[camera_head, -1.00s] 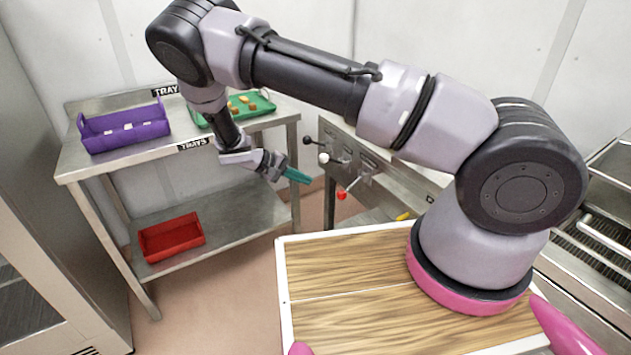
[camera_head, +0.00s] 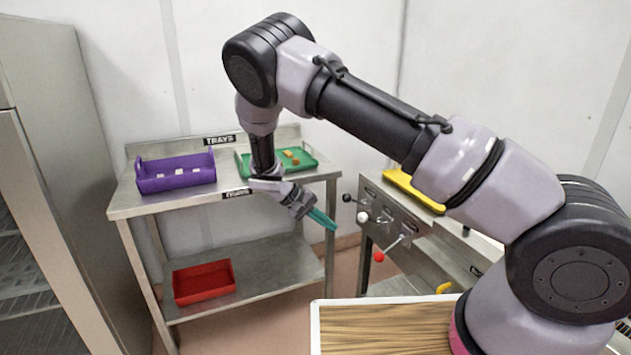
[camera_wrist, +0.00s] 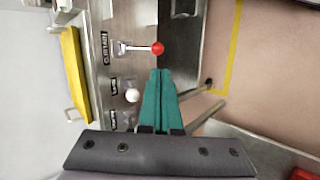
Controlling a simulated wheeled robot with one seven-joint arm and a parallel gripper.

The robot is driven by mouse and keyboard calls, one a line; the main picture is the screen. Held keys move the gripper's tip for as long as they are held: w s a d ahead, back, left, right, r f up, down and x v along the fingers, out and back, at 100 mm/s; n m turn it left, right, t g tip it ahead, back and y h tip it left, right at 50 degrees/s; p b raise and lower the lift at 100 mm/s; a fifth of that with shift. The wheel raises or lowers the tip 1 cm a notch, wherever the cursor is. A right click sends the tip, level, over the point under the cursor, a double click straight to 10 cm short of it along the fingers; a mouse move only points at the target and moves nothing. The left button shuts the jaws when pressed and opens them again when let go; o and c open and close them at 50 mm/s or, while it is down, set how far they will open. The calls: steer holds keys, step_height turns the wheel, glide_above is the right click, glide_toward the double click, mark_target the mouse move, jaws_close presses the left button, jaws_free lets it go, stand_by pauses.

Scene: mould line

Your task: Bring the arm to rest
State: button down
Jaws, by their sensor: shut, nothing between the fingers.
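My arm reaches up from its base at the lower right of the head view, bends at the top, and hangs down in front of the tray table. My gripper (camera_head: 325,219) is at its end, with teal fingers pointing down and to the right. The fingers are together and empty. In the wrist view my gripper (camera_wrist: 160,75) shows its fingertips side by side, just below the red lever knob (camera_wrist: 158,48) in the picture. I cannot tell whether they touch it. In the head view the red knob (camera_head: 379,256) appears apart from the fingertips.
The steel table (camera_head: 125,205) holds a purple tray (camera_head: 176,178) and a green tray (camera_head: 310,166) with small brown pieces. A red bin (camera_head: 204,290) sits on its lower shelf. The lever panel (camera_head: 400,225) stands close to the right, with a yellow tray (camera_head: 425,193) on top.

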steer(key=s+d+r+m+y, duration=0.2)
steer(key=d+r+y, duration=0.15)
steer(key=r, duration=0.65)
steer(key=s+d+r+m+y, duration=0.1)
steer(key=d+r+y, duration=0.25)
steer(key=r, duration=0.55)
steer(key=s+d+r+m+y, duration=0.2)
steer(key=d+r, duration=0.3)
steer(key=r, duration=0.5)
steer(key=s+d+r+t+y, duration=0.1)
steer(key=s+d+r+t, duration=0.2)
steer(key=s+r, duration=0.3)
steer(key=s+d+r+m+t+y, duration=0.1)
steer(key=s+d+r+t, duration=0.2)
steer(key=s+r, duration=0.4)
steer(key=s+d, duration=0.1)
steer(key=s, duration=0.2)
steer(key=shift+s+d+m+t, duration=0.2)
steer(key=shift+s+m+t, duration=0.1)
steer(key=shift+t, duration=0.1)
steer(key=shift+r, duration=0.1)
